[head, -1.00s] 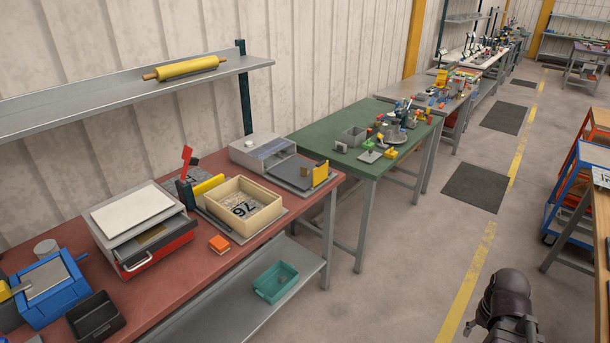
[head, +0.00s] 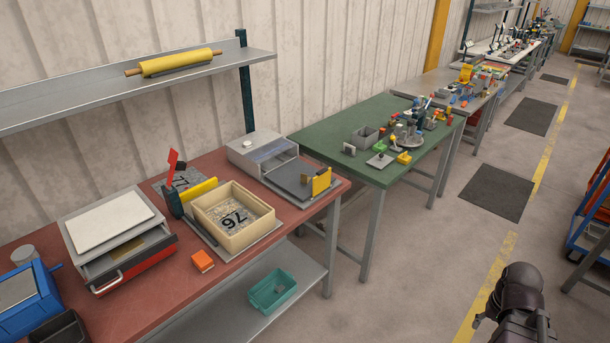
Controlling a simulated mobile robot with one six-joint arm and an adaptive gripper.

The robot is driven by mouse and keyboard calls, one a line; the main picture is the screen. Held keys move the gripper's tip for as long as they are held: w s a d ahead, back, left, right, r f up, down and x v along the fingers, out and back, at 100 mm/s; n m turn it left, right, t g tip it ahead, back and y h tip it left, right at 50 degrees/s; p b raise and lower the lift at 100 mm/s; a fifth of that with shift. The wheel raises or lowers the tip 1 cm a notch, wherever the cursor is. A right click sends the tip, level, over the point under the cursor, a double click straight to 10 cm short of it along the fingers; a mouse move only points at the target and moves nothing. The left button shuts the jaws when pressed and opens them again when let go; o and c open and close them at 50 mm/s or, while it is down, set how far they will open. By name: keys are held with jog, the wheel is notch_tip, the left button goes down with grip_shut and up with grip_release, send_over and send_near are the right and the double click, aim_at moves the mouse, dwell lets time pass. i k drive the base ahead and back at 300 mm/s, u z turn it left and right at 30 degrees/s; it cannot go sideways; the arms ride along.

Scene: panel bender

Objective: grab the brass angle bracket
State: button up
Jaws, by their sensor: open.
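I cannot make out the brass angle bracket for certain. A flat brass-coloured piece (head: 128,247) shows in the open drawer of the grey and red cabinet (head: 118,225) on the red bench; its shape is too small to tell. A small brownish piece (head: 304,180) stands beside a yellow upright block (head: 321,181) on the dark plate at the bench's right end. Part of my dark arm shows at the lower right, over the floor and away from the benches. My gripper's fingers are not discernible there.
The red bench (head: 120,300) also holds a cream tray (head: 210,232) marked 76, an orange block (head: 202,261) and a blue device (head: 25,298). A teal bin (head: 268,297) sits on its lower shelf. A cluttered green bench (head: 340,130) stands behind. The floor aisle at right is open.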

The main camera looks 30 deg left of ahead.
aim_at(304, 179)
jog(key=u, duration=0.05)
jog(key=i, duration=1.4)
jog(key=u, duration=0.8)
